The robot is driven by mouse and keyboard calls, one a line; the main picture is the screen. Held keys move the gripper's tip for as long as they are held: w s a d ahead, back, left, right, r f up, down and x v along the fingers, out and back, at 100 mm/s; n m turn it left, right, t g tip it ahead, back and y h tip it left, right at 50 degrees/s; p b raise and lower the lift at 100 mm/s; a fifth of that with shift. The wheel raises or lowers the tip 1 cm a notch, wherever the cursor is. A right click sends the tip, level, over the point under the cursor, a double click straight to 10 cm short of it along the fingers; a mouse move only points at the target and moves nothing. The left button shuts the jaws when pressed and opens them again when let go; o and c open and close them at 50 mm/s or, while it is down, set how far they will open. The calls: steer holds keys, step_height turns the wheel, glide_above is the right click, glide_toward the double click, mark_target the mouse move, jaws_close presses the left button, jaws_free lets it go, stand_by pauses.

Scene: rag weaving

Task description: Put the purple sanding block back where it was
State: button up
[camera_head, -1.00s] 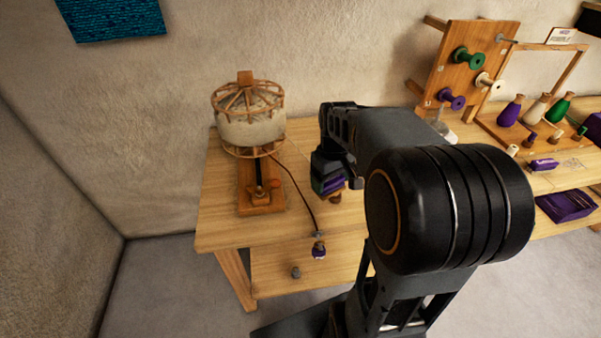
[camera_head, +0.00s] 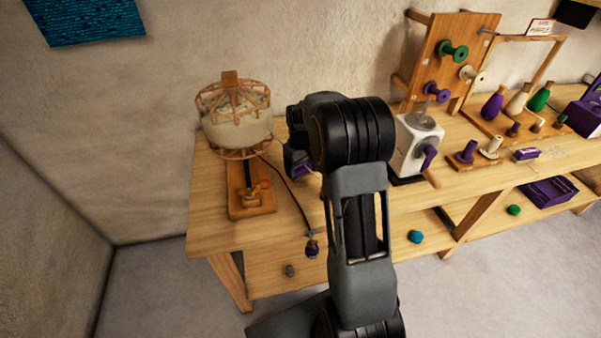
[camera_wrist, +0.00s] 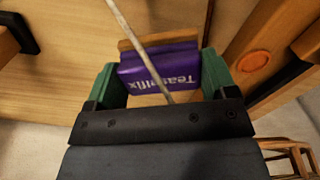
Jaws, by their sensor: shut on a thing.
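The purple sanding block (camera_wrist: 187,68), with pale lettering, sits between the green fingers of my gripper (camera_wrist: 160,78) in the wrist view. My gripper is shut on it. A thin rod or cord crosses in front of the block in that view. In the head view my gripper (camera_head: 298,163) is over the left part of the wooden table, right of the round winder (camera_head: 236,125). Only a sliver of the block (camera_head: 303,172) shows there below my gripper; my arm hides the rest and the tabletop behind it.
The winder's wooden base (camera_head: 250,203) and a thin dark cord lie close left of my gripper. A white machine with a purple crank (camera_head: 416,147) stands to the right. Further right are a spool board (camera_head: 452,62), bottles and a small purple labelled item (camera_head: 527,154).

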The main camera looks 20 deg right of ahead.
mark_target(300, 173)
steer(key=shift+w+f, duration=0.3)
steer(key=shift+f, duration=1.55)
steer(key=shift+f, duration=0.1)
steer(key=o, duration=0.9)
